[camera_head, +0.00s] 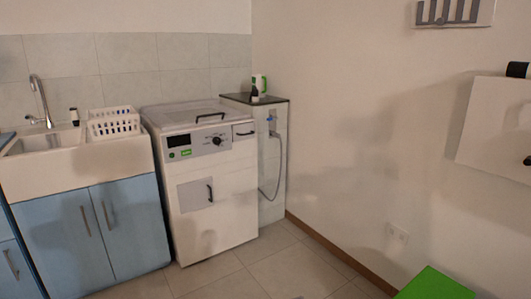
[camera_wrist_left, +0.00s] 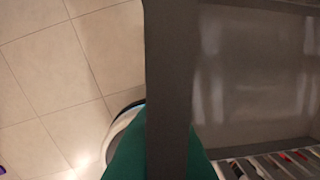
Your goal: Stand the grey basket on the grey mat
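A dark grey thing that looks like the grey basket fills the right of the left wrist view. Its thick grey bar or rim (camera_wrist_left: 170,70) runs from top to bottom. A smooth grey panel (camera_wrist_left: 255,75) lies to the right, with a slatted part at the bottom right. My left gripper (camera_wrist_left: 172,150) shows as green fingers on both sides of the bar, and looks shut on it. The fingertips are hidden. Neither the basket nor a grey mat shows in the head view. My right gripper is in neither view.
In the head view, a white washing machine (camera_head: 208,181) stands between a sink cabinet (camera_head: 97,225) and a narrow counter (camera_head: 257,99). A white basket (camera_head: 113,122) sits by the sink. A green surface (camera_head: 434,285) shows at the bottom right. The tiled floor (camera_head: 285,268) is clear.

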